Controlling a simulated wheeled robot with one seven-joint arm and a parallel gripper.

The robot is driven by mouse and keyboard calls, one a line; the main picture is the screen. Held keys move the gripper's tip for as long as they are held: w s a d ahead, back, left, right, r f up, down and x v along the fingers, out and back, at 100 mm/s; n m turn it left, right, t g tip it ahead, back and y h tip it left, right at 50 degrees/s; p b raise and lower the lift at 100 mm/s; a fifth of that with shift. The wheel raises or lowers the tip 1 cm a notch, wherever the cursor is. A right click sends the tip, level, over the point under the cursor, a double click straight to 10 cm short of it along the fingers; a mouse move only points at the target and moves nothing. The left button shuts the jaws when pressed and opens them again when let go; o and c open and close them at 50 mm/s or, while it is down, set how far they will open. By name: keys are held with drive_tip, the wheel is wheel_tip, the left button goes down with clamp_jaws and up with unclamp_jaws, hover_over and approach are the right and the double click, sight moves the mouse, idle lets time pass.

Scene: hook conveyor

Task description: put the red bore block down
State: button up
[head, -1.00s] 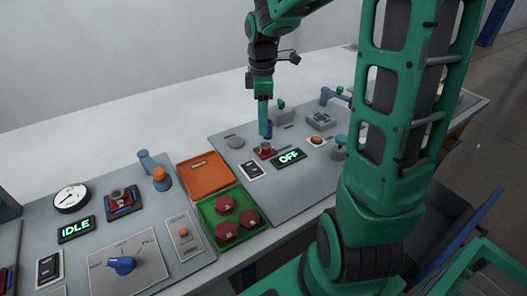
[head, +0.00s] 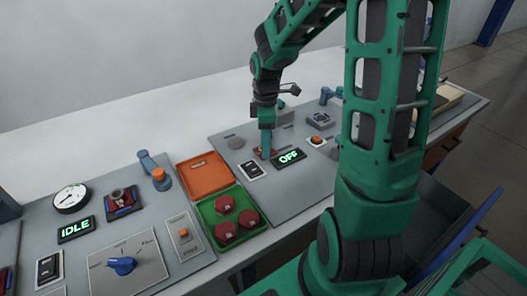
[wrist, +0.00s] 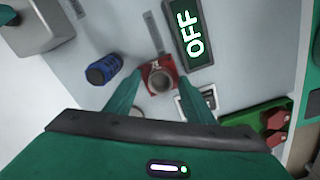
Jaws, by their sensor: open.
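The red bore block (wrist: 161,78) shows in the wrist view with its round hole facing up, at the grey panel beside the OFF display. My gripper (wrist: 162,86) has one finger on each side of it, and the fingers look spread. I cannot tell whether either finger touches the block. In the head view my gripper (head: 266,153) points straight down at the block's spot and hides most of it.
A green tray (head: 207,211) with several red blocks and an orange tray (head: 187,187) lie to the left. Another panel with an IDLE display (head: 76,229) lies farther left.

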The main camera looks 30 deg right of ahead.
drive_tip(key=shift+c, duration=0.3)
clamp_jaws()
drive_tip(key=shift+r, duration=0.1)
